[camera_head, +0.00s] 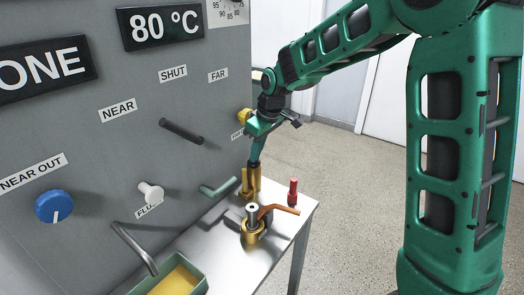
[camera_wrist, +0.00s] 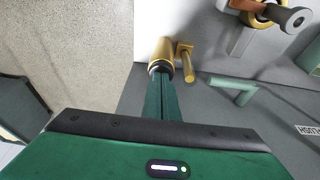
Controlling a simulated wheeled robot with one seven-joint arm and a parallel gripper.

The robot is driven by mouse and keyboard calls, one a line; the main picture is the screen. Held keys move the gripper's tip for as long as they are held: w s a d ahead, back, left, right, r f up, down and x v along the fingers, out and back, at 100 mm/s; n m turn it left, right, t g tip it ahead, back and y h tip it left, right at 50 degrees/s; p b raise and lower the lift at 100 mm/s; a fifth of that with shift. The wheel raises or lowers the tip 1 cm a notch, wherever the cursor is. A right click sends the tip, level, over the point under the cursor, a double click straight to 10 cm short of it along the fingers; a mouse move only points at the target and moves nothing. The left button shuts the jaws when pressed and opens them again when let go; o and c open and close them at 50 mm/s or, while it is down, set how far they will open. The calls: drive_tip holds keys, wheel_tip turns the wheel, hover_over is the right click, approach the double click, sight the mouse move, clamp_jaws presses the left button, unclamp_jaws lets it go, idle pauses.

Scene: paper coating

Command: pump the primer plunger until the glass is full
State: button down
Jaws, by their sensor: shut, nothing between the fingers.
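A brass cylinder (camera_head: 249,182) with a smaller brass post beside it stands upright on the steel bench. I take it to be the primer pump. My gripper (camera_head: 256,161) points down at its top, with its fingers shut and empty. In the wrist view the shut fingertips (camera_wrist: 160,76) are at the dark top of the brass cylinder (camera_wrist: 164,52), which looks like the plunger. They seem to touch it, but I cannot tell for sure. The fingers partly hide the plunger, so its height is unclear. I cannot make out the glass or its level.
On the bench (camera_head: 233,262), a brass fitting (camera_head: 252,232) with a grey stem and orange lever (camera_head: 280,209) stands in front. A red-topped post (camera_head: 292,188), a green lever (camera_head: 219,187) and a green tray (camera_head: 196,285) are nearby. The grey panel (camera_head: 95,150) rises at left.

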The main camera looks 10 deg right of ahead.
drive_tip(key=shift+s+f, duration=0.2)
drive_tip(key=shift+f, duration=0.1)
drive_tip(key=r, duration=0.4)
drive_tip(key=shift+w+r, duration=0.25)
drive_tip(key=shift+r, duration=0.1)
drive_tip(key=v, duration=0.9)
drive_tip(key=shift+r, duration=0.4)
drive_tip(key=shift+s+d, duration=0.1)
drive_tip(key=shift+d, duration=0.1)
drive_tip(key=s+d+f+m+h, duration=0.15)
drive_tip(key=s+d+m, duration=0.35)
drive_tip(key=s+d, duration=0.5)
drive_tip(key=s+d+f+m+g, duration=0.1)
drive_tip(key=s+d+f+m, duration=0.2)
drive_tip(key=s, duration=0.6)
drive_tip(key=s+d+f+m+g, duration=0.1)
drive_tip(key=s+d+f+m, duration=0.2)
drive_tip(key=s+d, duration=0.3)
drive_tip(key=s+d+f+m, duration=0.3)
drive_tip(key=s+d, duration=0.1)
drive_tip(key=s, duration=0.7)
drive_tip(key=shift+s+d+f+m+g, duration=0.25)
drive_tip(key=shift+s+f+m+g, duration=0.05)
drive_tip(key=shift+s+g, duration=0.1)
